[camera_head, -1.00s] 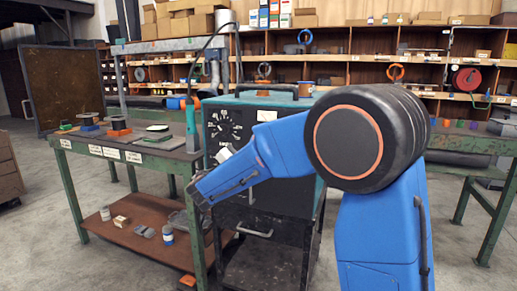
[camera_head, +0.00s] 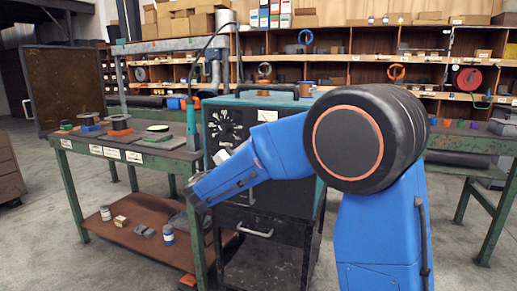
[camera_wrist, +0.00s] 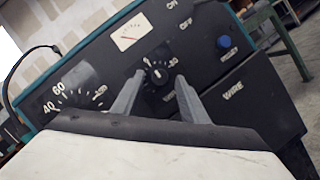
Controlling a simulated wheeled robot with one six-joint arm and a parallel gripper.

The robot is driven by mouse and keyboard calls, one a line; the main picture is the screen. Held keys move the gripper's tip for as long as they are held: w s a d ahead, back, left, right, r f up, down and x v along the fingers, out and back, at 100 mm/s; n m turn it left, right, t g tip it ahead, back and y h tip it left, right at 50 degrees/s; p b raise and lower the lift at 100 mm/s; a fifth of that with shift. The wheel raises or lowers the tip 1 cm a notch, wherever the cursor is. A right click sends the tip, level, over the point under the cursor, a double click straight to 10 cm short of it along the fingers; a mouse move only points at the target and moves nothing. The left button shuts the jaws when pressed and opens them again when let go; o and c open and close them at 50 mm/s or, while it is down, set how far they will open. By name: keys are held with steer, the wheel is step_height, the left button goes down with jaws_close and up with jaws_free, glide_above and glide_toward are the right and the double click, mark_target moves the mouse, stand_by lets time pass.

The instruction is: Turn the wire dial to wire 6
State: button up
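The black wire dial (camera_wrist: 158,73) is on the dark front panel of the teal welding machine, with small white marks around it. The machine's teal top (camera_head: 262,100) also shows in the head view. In the wrist view the two grey fingers of my gripper (camera_wrist: 160,77) stand apart, one on each side of this dial. I cannot tell whether they touch it. The dial's exact setting is too small to read. The word WIRE (camera_wrist: 233,92) is printed to its lower right.
A larger dial marked 40 and 60 (camera_wrist: 82,80) is left of the fingers. A white meter (camera_wrist: 131,32), an on/off switch and a blue knob (camera_wrist: 224,42) are on the panel. A green workbench (camera_head: 128,143) stands close on the left.

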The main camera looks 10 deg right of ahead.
steer(key=v, duration=1.6)
steer(key=s+d+f+m+g+y, duration=0.25)
steer(key=s+d+g, duration=0.35)
steer(key=d, duration=0.6)
steer(key=s+d+f+m+g+y, duration=0.2)
steer(key=s+d+f+m+g, duration=0.2)
steer(key=s+d, duration=0.6)
steer(key=s+d+f+m+g+y, duration=0.1)
steer(key=s+d+f+m+y, duration=0.3)
steer(key=s+f+y, duration=0.45)
steer(key=s+a+f+m+t+y, duration=0.1)
steer(key=s+a+m+t+y, duration=0.1)
steer(key=s+a+m, duration=0.3)
steer(key=shift+s+a+f+t+y, duration=0.3)
steer(key=shift+s+y, duration=0.6)
steer(key=shift+s, duration=1.05)
